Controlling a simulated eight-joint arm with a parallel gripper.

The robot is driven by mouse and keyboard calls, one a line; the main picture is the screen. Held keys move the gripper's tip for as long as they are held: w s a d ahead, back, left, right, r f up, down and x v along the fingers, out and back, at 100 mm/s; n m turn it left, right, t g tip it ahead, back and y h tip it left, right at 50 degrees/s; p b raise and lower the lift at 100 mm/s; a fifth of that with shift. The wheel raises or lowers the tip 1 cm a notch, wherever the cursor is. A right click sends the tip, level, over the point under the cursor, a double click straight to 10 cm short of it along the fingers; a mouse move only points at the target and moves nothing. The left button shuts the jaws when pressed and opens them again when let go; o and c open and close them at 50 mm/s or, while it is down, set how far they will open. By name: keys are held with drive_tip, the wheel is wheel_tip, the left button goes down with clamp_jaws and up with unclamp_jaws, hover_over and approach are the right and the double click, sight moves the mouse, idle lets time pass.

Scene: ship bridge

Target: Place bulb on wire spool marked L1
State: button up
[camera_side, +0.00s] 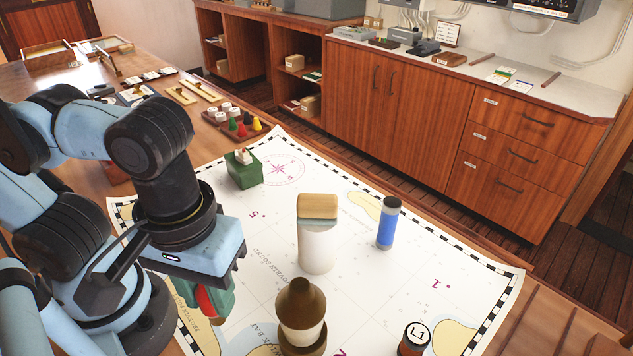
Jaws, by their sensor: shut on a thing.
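The wire spool marked L1 (414,339) is a short, dark round piece with an orange-brown side. Its pale top label reads L1, and it stands on the chart at the lower right, cut by the frame edge. My gripper (207,296) is over the left part of the chart, pointing down. It is shut on a green-and-red thing (207,299), partly hidden by the gripper body. I cannot tell whether this is the bulb. My gripper is well to the left of the L1 spool.
Between them stands a brown-topped cream piece (301,312). Behind it are a white cylinder (317,248) with a wooden block (317,206) above, and a blue cylinder (388,224). A green box (243,171) stands farther back. The chart's right part (470,285) is mostly clear.

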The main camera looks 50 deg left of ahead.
drive_tip(key=shift+d+r, duration=0.25)
drive_tip(key=w+d+r+n, duration=0.1)
drive_tip(key=w+d+r, duration=0.25)
drive_tip(key=d, duration=0.65)
drive_tip(key=w+d+r, duration=0.3)
drive_tip(key=w+d, duration=0.1)
drive_tip(key=d, duration=0.5)
approach(418, 334)
drive_tip(key=shift+f, duration=1.85)
drive_tip(key=shift+f, duration=0.15)
drive_tip(key=o, duration=1)
